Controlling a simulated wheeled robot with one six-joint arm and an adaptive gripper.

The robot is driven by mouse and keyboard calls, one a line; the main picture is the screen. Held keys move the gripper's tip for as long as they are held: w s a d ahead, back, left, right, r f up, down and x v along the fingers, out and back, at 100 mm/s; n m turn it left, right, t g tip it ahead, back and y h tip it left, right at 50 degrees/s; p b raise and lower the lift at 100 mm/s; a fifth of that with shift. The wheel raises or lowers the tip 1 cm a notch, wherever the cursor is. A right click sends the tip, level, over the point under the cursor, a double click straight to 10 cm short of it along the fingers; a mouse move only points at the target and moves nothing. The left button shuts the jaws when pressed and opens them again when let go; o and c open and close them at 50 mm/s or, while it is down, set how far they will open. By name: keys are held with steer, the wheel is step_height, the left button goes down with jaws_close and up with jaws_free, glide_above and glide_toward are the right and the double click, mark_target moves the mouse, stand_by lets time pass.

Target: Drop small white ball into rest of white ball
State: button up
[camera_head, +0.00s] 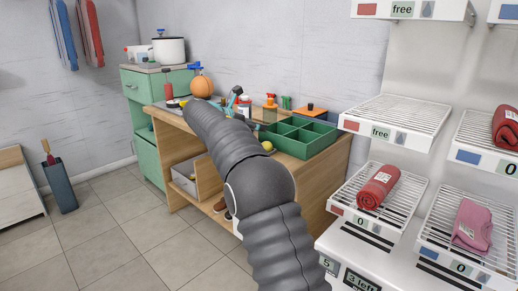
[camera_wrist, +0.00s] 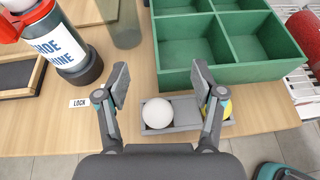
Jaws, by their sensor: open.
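A small white ball (camera_wrist: 157,113) shows in the wrist view, at the left part of a grey two-place rest (camera_wrist: 187,116) on the wooden table. It appears to sit in that left place. A yellow ball (camera_wrist: 226,108) is at the right end of the rest, partly hidden behind my right finger; a yellow ball also shows in the head view (camera_head: 267,146). My gripper (camera_wrist: 162,84) is open, its fingers apart on either side of the white ball and not touching it. In the head view my arm hides the white ball and most of the rest.
A green compartment box (camera_wrist: 163,44) stands just beyond the rest. A bottle with a dark base (camera_wrist: 60,42), a "LOCK" label (camera_wrist: 79,103) and a black tray (camera_wrist: 20,75) are to the left. The table's front edge is close. A white wire rack (camera_head: 385,112) stands at the right.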

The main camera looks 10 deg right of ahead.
steer(key=v, duration=1.1)
steer(key=shift+s+a+r, duration=0.15)
steer(key=shift+a, duration=0.1)
step_height(320, 180, down, 10)
steer(key=a+m+y, duration=0.3)
steer(key=m, duration=0.2)
steer(key=s+d+f+m+g+y, duration=0.1)
steer(key=s+f+m+g+y, duration=0.15)
steer(key=s+f+m, duration=0.4)
steer(key=s+d+m+y, duration=0.2)
steer(key=s+d+m, duration=0.2)
steer(key=s, duration=0.9)
steer(key=s+d+m+y, duration=0.2)
steer(key=s+d+m, duration=0.1)
steer(key=s, duration=1.1)
steer(key=s+d+m+t+y, duration=0.1)
steer(key=s+d+m, duration=0.3)
steer(key=s, duration=0.9)
steer(key=shift+s+d+r+m+y, duration=0.15)
steer(key=shift+s+d+m+y, duration=0.2)
steer(key=shift+m+y, duration=0.35)
